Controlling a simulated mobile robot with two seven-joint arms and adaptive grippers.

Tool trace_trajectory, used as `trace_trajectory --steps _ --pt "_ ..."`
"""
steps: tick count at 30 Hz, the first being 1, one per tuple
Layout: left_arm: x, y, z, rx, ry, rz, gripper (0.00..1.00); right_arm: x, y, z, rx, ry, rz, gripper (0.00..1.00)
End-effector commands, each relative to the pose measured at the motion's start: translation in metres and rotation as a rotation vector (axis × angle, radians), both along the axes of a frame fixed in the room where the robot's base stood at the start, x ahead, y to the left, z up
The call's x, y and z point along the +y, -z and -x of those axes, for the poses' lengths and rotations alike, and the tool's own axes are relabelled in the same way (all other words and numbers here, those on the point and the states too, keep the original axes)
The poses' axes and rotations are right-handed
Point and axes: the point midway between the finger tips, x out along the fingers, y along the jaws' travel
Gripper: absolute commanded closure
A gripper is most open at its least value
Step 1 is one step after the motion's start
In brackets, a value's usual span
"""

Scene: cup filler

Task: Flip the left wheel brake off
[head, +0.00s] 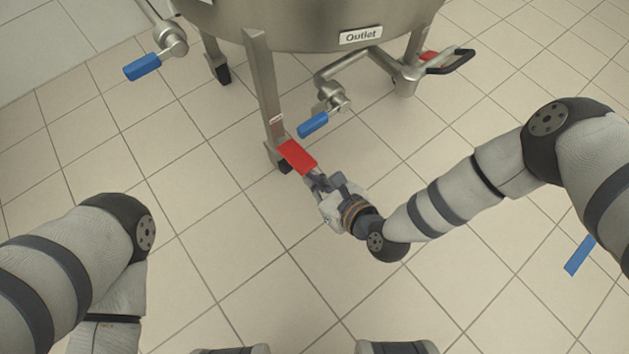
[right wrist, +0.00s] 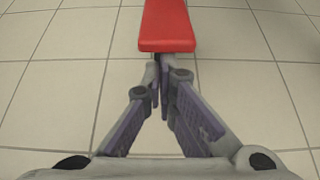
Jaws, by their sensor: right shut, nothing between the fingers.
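The left wheel brake is a red pedal (head: 298,157) at the foot of the tank's front leg, above a dark caster wheel (head: 283,165). My right gripper (head: 313,177) is at the near end of the pedal, shut and empty. In the right wrist view the red pedal (right wrist: 166,28) lies just ahead of the closed fingertips (right wrist: 163,75), which are at or under its near edge. I cannot tell whether they touch it. My left gripper is not in view; only my left arm shows at the left.
The steel tank (head: 300,25) bears an "Outlet" label (head: 361,35). Blue-handled valves (head: 313,124) and (head: 142,67) a second blue handle hang from its pipes. Another red pedal (head: 429,56) is by the rear right leg. A blue floor strip (head: 580,255) lies at right. Tiled floor around is clear.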

Motion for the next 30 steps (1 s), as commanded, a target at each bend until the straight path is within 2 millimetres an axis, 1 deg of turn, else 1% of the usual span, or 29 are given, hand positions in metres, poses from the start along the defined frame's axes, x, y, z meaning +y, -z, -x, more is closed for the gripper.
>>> trace_trajectory --steps 3,5,11,15,25,28,30 --pt "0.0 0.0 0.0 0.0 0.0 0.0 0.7 0.0 0.0 0.0 0.002 0.0 0.001 1.0" --pt "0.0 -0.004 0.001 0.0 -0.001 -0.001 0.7 -0.001 -0.001 0.0 0.02 0.004 0.017 1.0" --pt "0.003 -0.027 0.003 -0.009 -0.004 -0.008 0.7 -0.001 -0.023 -0.001 0.155 0.005 0.113 1.0" --pt "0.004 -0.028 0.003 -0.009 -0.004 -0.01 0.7 0.0 -0.026 -0.001 0.161 0.001 0.117 1.0" --pt "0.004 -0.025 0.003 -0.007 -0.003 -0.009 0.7 0.002 -0.024 -0.002 0.158 -0.001 0.114 1.0" --pt "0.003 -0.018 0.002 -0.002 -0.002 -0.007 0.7 0.004 -0.012 -0.001 0.161 -0.001 0.115 1.0" --pt "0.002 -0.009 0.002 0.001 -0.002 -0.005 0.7 0.006 -0.001 0.0 0.163 -0.003 0.116 1.0"
